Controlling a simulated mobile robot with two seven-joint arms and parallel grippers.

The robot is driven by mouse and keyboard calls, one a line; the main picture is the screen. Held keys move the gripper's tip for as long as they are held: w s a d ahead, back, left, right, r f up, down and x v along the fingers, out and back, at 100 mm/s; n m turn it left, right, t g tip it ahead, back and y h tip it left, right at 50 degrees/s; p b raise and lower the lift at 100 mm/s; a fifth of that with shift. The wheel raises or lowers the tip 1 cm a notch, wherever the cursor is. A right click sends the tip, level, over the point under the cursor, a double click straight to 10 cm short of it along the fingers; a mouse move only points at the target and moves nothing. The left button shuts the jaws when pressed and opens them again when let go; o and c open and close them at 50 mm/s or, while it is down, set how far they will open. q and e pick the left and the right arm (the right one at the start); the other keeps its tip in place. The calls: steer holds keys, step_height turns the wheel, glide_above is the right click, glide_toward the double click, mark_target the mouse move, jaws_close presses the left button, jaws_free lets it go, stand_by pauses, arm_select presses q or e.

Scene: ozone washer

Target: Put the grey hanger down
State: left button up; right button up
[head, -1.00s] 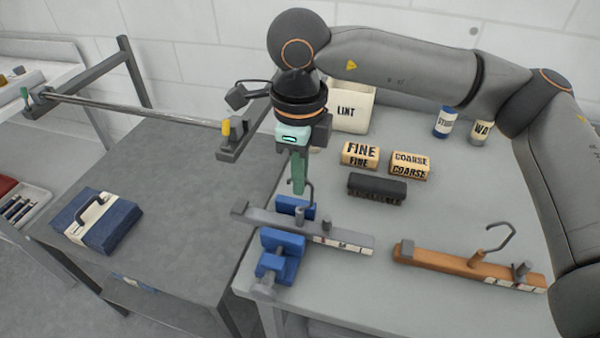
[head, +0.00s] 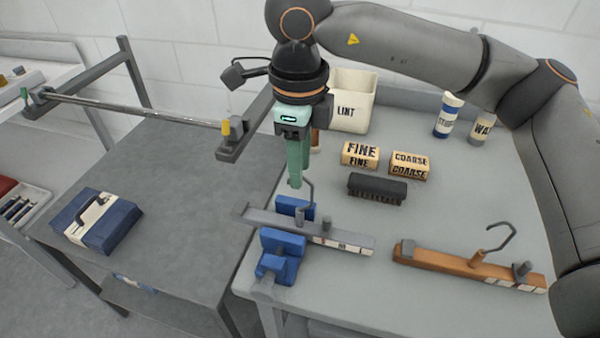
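The grey hanger (head: 340,236) is a long bar with a thin hook, and its right end carries a pale marked strip. Its bar lies across the blue vise (head: 282,243) at the front left corner of the right-hand bench, between the blue jaws. Its hook stands up near the middle. My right gripper (head: 296,186) points down just above the bar, its green fingers beside the hook. The fingers overlap in this view, so the gap between them and any contact with the hook cannot be told. My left gripper is out of view.
A brown hanger (head: 450,265) lies to the right on the bench (head: 370,295). Behind are a dark brush (head: 377,188), FINE (head: 360,154) and COARSE (head: 410,165) blocks and a LINT bin (head: 352,98). A metal rail (head: 135,111) runs at left above a blue case (head: 97,220).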

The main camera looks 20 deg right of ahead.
step_height(320, 180, up, 9)
steer(key=shift+s+r, duration=0.15)
steer(key=shift+a, duration=0.1)
stand_by(2.3)
